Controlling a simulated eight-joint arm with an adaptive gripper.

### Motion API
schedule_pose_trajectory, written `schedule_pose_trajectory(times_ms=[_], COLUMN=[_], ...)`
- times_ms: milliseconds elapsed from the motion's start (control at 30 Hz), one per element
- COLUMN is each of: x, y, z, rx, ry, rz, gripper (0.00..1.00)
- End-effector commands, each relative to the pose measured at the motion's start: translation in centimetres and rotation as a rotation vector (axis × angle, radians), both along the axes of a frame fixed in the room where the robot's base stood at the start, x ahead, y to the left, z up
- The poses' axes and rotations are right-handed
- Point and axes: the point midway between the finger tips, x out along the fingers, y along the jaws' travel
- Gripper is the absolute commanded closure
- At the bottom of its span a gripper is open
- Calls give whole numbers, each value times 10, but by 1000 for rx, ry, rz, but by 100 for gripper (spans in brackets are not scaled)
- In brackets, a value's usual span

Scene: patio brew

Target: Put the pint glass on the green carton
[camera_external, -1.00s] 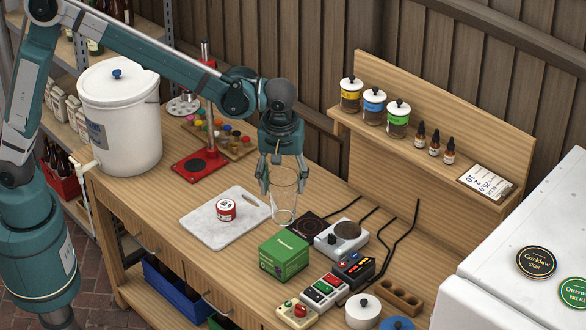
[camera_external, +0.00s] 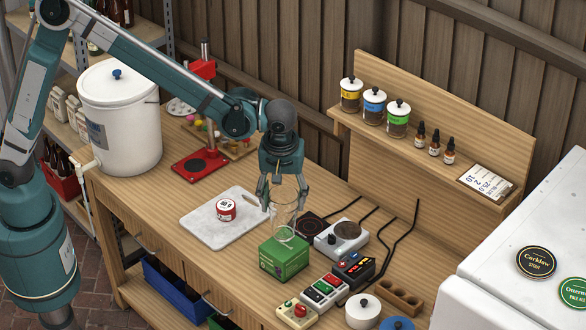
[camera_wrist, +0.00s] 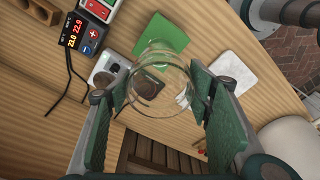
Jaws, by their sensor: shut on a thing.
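The clear pint glass (camera_external: 284,221) is upright between the fingers of my gripper (camera_external: 284,203), which is shut on it. In the external view the glass overlaps the top of the green carton (camera_external: 284,261); I cannot tell whether its base touches the carton. In the wrist view the glass (camera_wrist: 160,82) shows between the two green finger pads of my gripper (camera_wrist: 161,108). There the green carton (camera_wrist: 163,36) lies beyond the glass, partly seen past its rim.
A white marble board (camera_external: 213,228) with a red-and-white tin (camera_external: 225,209) is left of the carton. A red-and-green switch box (camera_external: 324,289) is to the right.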

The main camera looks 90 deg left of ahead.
Motion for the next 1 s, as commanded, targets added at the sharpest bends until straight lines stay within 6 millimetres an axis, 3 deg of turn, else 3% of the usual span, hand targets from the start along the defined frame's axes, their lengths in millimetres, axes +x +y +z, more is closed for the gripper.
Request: schedule_pose_trajectory(times_ms=[333, 867, 900, 1000], x=[0, 0, 0, 0], y=[0, 0, 0, 0], z=[-34, -41, -41, -40], rx=[0, 0, 0, 0], ry=[0, 0, 0, 0], rz=[0, 0, 0, 0], gripper=[76, 76, 44, 34])
